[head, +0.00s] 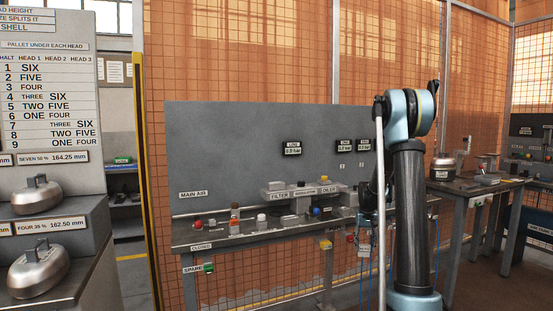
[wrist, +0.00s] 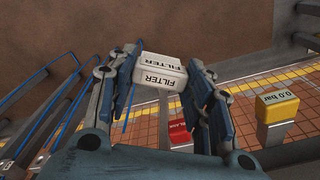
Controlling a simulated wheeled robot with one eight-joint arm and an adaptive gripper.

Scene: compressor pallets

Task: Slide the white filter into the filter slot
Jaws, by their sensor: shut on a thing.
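My gripper (wrist: 157,76) is shut on a white block, the filter (wrist: 158,82), in the wrist view. The filter sits between the two fingers. Two FILTER labels show there, upside down; I cannot tell whether both are on the same block. In the head view my arm stands at the right, in front of the bench, and the held filter cannot be made out. The filter slot is on the raised grey rail (head: 300,191) on the bench, marked by a FILTER label (head: 279,196) at its left end. The slot opening is too small to make out.
Below my gripper, the wrist view shows a red block (wrist: 180,133) and a yellow 0.0 bar block (wrist: 277,106). A grey panel (head: 230,140) stands behind the bench.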

